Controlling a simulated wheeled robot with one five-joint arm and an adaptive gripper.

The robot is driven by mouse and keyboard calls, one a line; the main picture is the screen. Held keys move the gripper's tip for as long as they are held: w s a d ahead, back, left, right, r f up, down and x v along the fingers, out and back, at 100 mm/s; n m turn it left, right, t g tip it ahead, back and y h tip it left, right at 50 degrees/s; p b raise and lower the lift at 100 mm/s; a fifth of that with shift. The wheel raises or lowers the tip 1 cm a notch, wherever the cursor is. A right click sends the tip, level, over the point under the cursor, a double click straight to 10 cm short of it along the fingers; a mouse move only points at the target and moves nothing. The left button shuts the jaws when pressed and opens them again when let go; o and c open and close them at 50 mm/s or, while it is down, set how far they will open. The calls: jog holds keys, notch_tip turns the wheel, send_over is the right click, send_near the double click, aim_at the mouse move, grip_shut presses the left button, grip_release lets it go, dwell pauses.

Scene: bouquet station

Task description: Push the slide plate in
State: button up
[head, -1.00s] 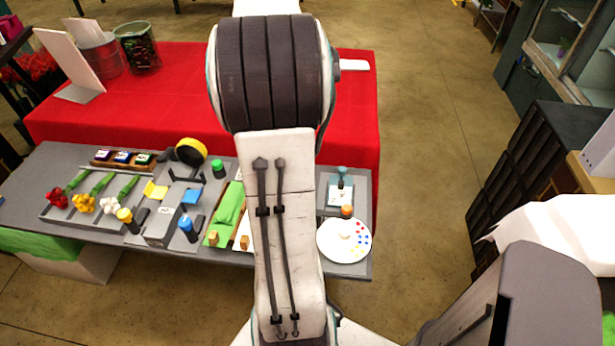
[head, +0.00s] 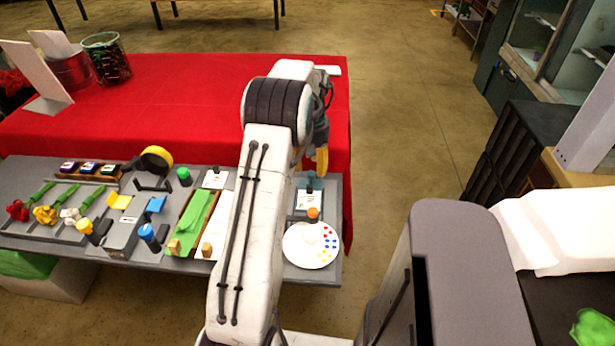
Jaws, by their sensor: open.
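A small grey plate (head: 297,212) with a white card (head: 309,199) on it lies at the right end of the grey table; it looks like the slide plate. A teal piece (head: 309,183) stands at its far edge. An orange-topped knob or bottle (head: 313,214) is at its near edge. My gripper (head: 309,163), with orange-yellow fingertips, hangs above and just beyond the teal piece, partly hidden by my arm. It is open and appears empty. I cannot tell how far in the plate sits.
A round white palette (head: 311,246) with paint spots lies in front of the plate. A green strip (head: 192,222) in a wooden tray, flowers (head: 45,215) and bottles fill the table to the left. A red-covered table (head: 200,105) stands behind. Open floor is to the right.

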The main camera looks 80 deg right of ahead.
aim_at(311, 173)
jog(key=shift+f, duration=2.4)
jog(key=shift+o, duration=0.3)
grip_shut()
